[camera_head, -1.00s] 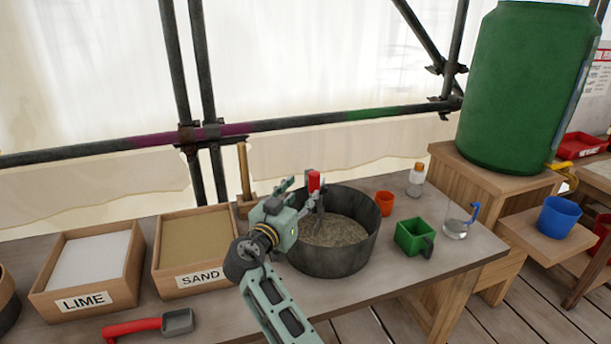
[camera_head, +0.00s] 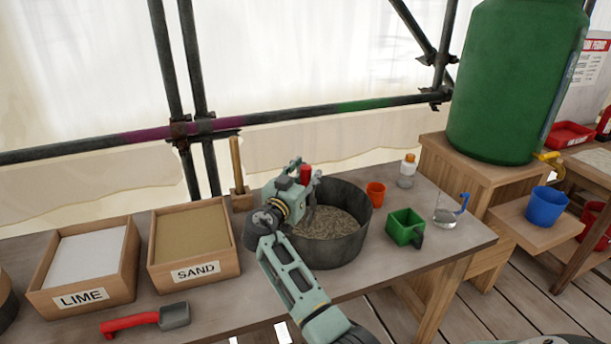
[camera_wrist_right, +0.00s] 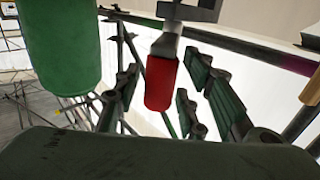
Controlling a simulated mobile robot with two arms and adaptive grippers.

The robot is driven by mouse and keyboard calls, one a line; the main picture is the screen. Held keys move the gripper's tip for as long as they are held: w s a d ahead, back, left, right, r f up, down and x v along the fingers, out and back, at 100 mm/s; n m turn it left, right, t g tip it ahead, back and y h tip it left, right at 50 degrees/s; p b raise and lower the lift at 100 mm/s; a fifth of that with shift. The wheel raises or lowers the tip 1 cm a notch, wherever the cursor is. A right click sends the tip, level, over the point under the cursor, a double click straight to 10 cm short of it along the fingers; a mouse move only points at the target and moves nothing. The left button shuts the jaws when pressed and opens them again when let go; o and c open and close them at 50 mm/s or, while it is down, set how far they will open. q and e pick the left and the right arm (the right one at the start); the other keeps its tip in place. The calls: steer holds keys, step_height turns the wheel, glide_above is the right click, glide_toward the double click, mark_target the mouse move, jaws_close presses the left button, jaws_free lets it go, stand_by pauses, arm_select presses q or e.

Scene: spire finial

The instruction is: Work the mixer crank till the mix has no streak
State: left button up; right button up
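The round dark mixing tub (camera_head: 335,249) stands on the bench. The brownish, speckled mix (camera_head: 328,222) shows inside; streaks are too fine to tell. The red crank handle (camera_head: 305,174) stands upright above the tub's left part. My right gripper (camera_head: 308,169) is at this handle, its fingers on either side. In the right wrist view, the red handle (camera_wrist_right: 161,84) hangs between the spread fingers (camera_wrist_right: 157,95), with a visible gap on the left side. My right forearm and gripper hide the tub's left wall and part of the crank. My left gripper is not in view.
Left on the bench are the lime box (camera_head: 84,266), sand box (camera_head: 191,243) and red-handled scoop (camera_head: 146,320). An orange cup (camera_head: 376,194), bottle (camera_head: 407,171), green measure (camera_head: 404,227) and clear jug (camera_head: 446,209) stand close right of the tub.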

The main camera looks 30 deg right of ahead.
jaws_close()
steer(key=shift+s+d, duration=0.15)
stand_by(0.9)
